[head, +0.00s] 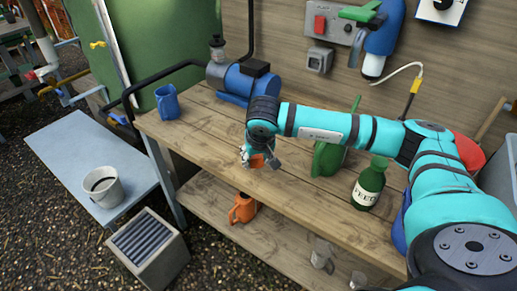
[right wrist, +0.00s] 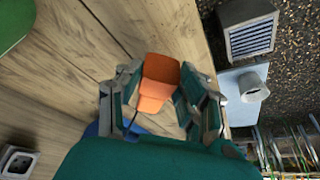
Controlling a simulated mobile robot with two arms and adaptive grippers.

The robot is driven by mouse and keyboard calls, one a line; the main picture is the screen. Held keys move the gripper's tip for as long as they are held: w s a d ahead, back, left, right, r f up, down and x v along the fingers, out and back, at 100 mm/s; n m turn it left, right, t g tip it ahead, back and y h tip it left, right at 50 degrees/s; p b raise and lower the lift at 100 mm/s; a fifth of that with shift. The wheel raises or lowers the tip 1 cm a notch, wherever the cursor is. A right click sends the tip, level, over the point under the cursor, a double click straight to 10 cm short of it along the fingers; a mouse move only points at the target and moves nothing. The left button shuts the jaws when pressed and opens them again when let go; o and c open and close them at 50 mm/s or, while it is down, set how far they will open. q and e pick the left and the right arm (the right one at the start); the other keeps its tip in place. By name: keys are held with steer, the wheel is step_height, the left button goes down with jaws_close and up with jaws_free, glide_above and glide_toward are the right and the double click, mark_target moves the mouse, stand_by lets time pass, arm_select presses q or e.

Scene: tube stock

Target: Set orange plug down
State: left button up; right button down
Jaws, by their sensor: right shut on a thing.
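The orange plug (right wrist: 158,82) is between the two fingers of my right gripper (right wrist: 160,74) in the right wrist view. The gripper is shut on it. In the head view my right gripper (head: 260,158) points down over the upper wooden bench top (head: 215,135), and a small part of the plug (head: 257,160) shows between its fingers. I cannot tell whether the plug touches the wood. My left gripper is not in view.
A blue mug (head: 167,103) and a blue pump (head: 238,82) stand toward the back left of the bench. A green watering can (head: 326,160) and a dark green feed bottle (head: 369,186) stand to the right. An orange jug (head: 243,208) is on the lower shelf.

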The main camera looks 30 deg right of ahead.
steer(key=w+d, duration=0.1)
steer(key=d, duration=0.1)
steer(key=w+d, duration=0.2)
steer(key=w+d+b, duration=0.1)
steer(key=w+d, duration=0.1)
steer(key=shift+f, duration=0.4)
step_height(320, 180, down, 3)
steer(key=shift+b, duration=1.1)
steer(key=shift+f, duration=0.3)
steer(key=c, duration=0.8)
jaws_free()
steer(key=shift+f, duration=0.1)
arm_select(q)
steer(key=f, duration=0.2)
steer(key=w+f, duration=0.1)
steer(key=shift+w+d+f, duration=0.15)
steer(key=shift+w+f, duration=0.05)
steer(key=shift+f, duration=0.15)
